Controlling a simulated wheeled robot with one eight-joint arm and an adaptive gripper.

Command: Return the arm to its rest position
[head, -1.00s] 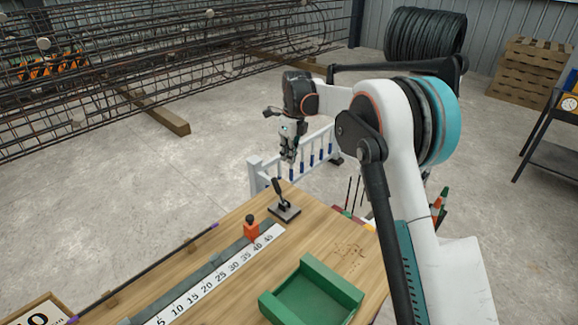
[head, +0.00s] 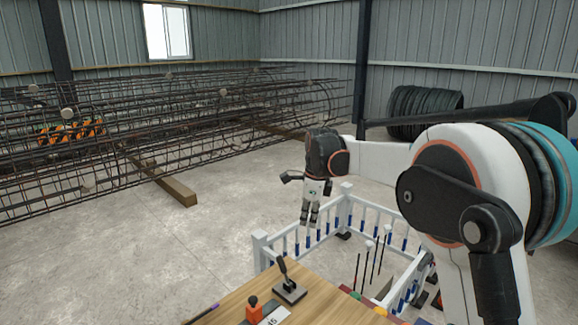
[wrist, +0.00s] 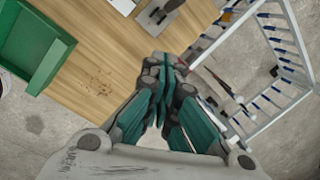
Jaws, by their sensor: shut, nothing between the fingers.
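My gripper (head: 308,217) hangs pointing down at the end of my arm, above the white railing and beyond the far edge of the wooden table (head: 233,305) in the head view. In the wrist view its fingers (wrist: 165,72) are together with nothing between them. My arm reaches in from the right side of the head view.
A black lever on a base (head: 289,288) and an orange stop (head: 253,310) stand on the table. A white railing (head: 262,250) with blue parts stands behind it. A green tray (wrist: 50,45) shows in the wrist view. A rebar cage (head: 120,125) lies far left.

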